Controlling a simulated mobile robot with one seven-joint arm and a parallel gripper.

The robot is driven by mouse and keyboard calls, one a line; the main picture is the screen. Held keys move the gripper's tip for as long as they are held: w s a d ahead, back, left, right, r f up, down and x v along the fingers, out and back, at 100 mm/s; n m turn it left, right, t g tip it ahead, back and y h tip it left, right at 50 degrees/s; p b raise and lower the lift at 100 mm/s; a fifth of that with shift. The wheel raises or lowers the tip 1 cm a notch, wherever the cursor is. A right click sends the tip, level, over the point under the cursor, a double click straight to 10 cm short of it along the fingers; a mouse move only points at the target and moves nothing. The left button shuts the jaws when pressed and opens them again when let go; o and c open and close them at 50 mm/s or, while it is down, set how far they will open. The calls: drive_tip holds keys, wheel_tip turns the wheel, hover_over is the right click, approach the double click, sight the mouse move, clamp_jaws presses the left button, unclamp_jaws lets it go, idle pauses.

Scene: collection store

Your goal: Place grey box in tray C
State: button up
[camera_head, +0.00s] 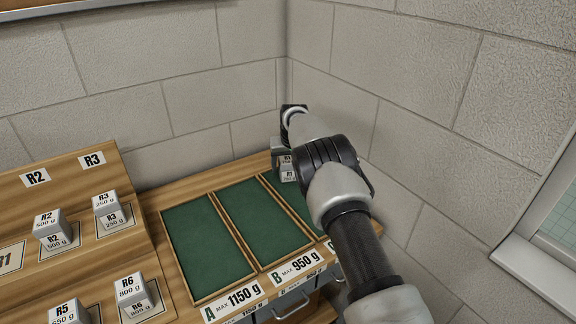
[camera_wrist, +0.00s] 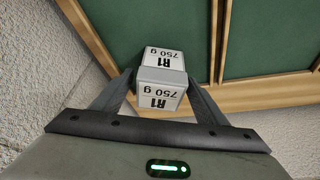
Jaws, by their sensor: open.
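The grey box (camera_head: 287,174), labelled R1 750 g, is at the far end of the third, rightmost green-lined tray (camera_head: 303,203), partly hidden by my arm. That tray's label is hidden in the head view. In the wrist view the box (camera_wrist: 162,73) is between the two fingers of my gripper (camera_wrist: 160,80), over the green lining (camera_wrist: 115,22) close to the wooden end rim. The fingers are open around the box. I cannot tell whether its underside touches the lining. My gripper is largely hidden behind my arm in the head view.
Tray A (camera_head: 205,250) and tray B (camera_head: 262,220) are empty, to the left of the third tray. Other grey boxes stand on a wooden stepped rack at left, including R2 (camera_head: 50,230), R3 (camera_head: 108,208) and R6 (camera_head: 134,295). Block walls rise close behind and to the right.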

drive_tip(key=shift+s+r, duration=0.1)
drive_tip(key=shift+r, duration=0.55)
drive_tip(key=s+d+v, duration=0.1)
drive_tip(key=d+v, duration=0.1)
drive_tip(key=v, duration=0.9)
drive_tip(key=d+f+v, duration=0.1)
drive_tip(key=d+v, duration=0.1)
drive_tip(key=v, duration=0.9)
drive_tip(key=s+d+r+m, duration=0.1)
drive_tip(key=s+d+r, duration=0.2)
drive_tip(key=s+r, duration=0.3)
drive_tip(key=s+d+r+m, duration=0.1)
drive_tip(key=s+d+r, duration=0.15)
drive_tip(key=s, duration=0.55)
drive_tip(key=s+d+f, duration=0.1)
drive_tip(key=s+d, duration=0.1)
drive_tip(key=s, duration=1.2)
drive_tip(key=s+d+f+t+h, duration=0.1)
drive_tip(key=s+d, duration=0.1)
drive_tip(key=s, duration=1.3)
drive_tip(key=shift+d+f, duration=0.15)
drive_tip(key=shift+d, duration=0.2)
drive_tip(key=shift+c, duration=0.4)
